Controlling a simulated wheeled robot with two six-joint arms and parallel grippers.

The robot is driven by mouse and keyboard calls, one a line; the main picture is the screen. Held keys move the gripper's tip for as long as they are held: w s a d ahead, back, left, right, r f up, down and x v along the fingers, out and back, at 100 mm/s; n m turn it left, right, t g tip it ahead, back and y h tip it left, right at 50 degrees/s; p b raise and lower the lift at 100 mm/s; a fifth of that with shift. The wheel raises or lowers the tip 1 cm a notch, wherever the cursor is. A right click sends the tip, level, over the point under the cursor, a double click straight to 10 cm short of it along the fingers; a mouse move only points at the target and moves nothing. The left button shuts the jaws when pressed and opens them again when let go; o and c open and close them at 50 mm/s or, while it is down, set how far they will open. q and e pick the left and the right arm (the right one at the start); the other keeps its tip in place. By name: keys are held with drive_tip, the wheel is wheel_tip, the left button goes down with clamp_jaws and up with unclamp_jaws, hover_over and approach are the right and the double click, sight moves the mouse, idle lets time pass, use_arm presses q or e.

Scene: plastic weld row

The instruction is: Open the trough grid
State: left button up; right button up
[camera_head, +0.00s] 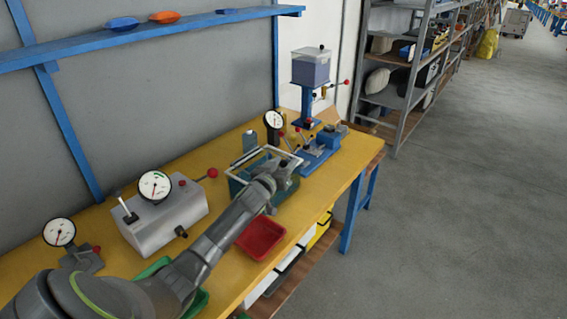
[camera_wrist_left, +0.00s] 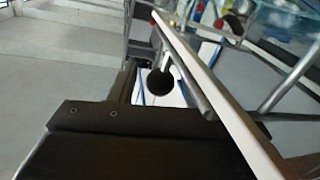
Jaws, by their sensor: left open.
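The trough (camera_head: 236,186) is a dark green box on the yellow bench, with a pale grid frame (camera_head: 285,153) along its top edge. My left arm reaches over the bench, and my left gripper (camera_head: 272,180) is at the trough's front side, covering part of it. In the left wrist view a black jaw (camera_wrist_left: 130,140) fills the bottom. A pale bar (camera_wrist_left: 215,85) runs diagonally close beside it, with a grey rod and a black ball knob (camera_wrist_left: 160,82) behind. The left gripper is open; I cannot tell whether it touches the bar. My right gripper is not in view.
A red tray (camera_head: 261,238) lies on the bench in front of the trough. A grey box with a dial (camera_head: 165,215) stands to the left, and a blue press (camera_head: 318,150) stands behind to the right. Open floor (camera_head: 450,220) lies right of the bench.

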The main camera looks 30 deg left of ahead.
use_arm(q)
drive_tip(key=shift+c, duration=0.3)
clamp_jaws()
